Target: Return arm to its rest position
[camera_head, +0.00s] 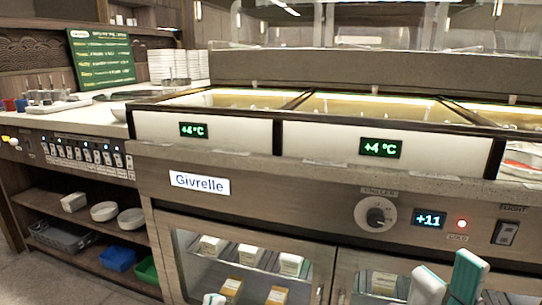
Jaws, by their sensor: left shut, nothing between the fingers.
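My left gripper (213,299) shows only as a small white and teal tip at the bottom edge, in front of the cabinet's glass door. It is shut and empty. My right gripper (449,277) shows at the bottom right as two white and teal fingertips standing apart, in front of the lower cabinet. It looks open, with nothing seen between the fingers. Most of both arms is out of the frame.
The counter (225,148) carries wells with +4 °C displays (381,148). Below are a dial (376,213), a switch (506,232) and glass doors with boxes inside. A shelf (85,225) with bowls and bins stands left. Stacked plates (174,66) and a green menu board (101,58) are behind.

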